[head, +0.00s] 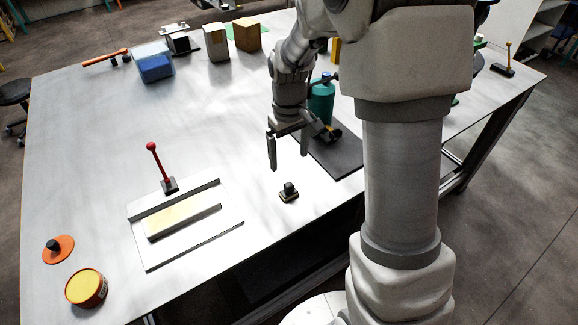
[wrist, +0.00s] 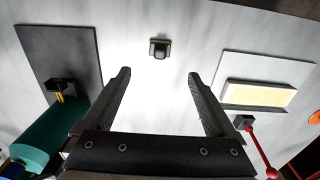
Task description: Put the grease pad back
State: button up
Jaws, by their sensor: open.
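A small pad with a black knob and a tan-edged base (head: 288,193), which looks like the grease pad, sits upright on the table near its front edge. It also shows in the wrist view (wrist: 160,48), centred beyond the fingertips. My gripper (head: 288,160) is open and empty above the table, just behind the pad and apart from it. Both fingers show in the wrist view (wrist: 158,75), with the pad between their lines. An orange tub with yellow contents (head: 87,288) stands at the front left. An orange lid with a black knob (head: 58,249) lies beside it.
A white plate with rails and a yellowish strip (head: 185,215) lies left of the pad, with a red-knobbed lever (head: 160,170) behind. A teal bottle (head: 321,104) and dark mat (head: 335,155) are right. Blocks and a blue bin (head: 155,68) stand behind. The middle left is clear.

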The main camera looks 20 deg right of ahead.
jog(key=s+r+m+t, duration=0.1)
jog(key=s+r, duration=0.3)
jog(key=r, duration=0.2)
jog(key=s+r+t, duration=0.1)
jog(key=s+r, duration=0.3)
jog(key=r, duration=0.2)
jog(key=s+r+m+t, duration=0.2)
jog(key=s+r, duration=0.3)
jog(key=s, duration=0.7)
jog(key=shift+s+m+t, duration=0.15)
jog(key=shift+m+t, duration=0.15)
jog(key=shift+t, duration=0.5)
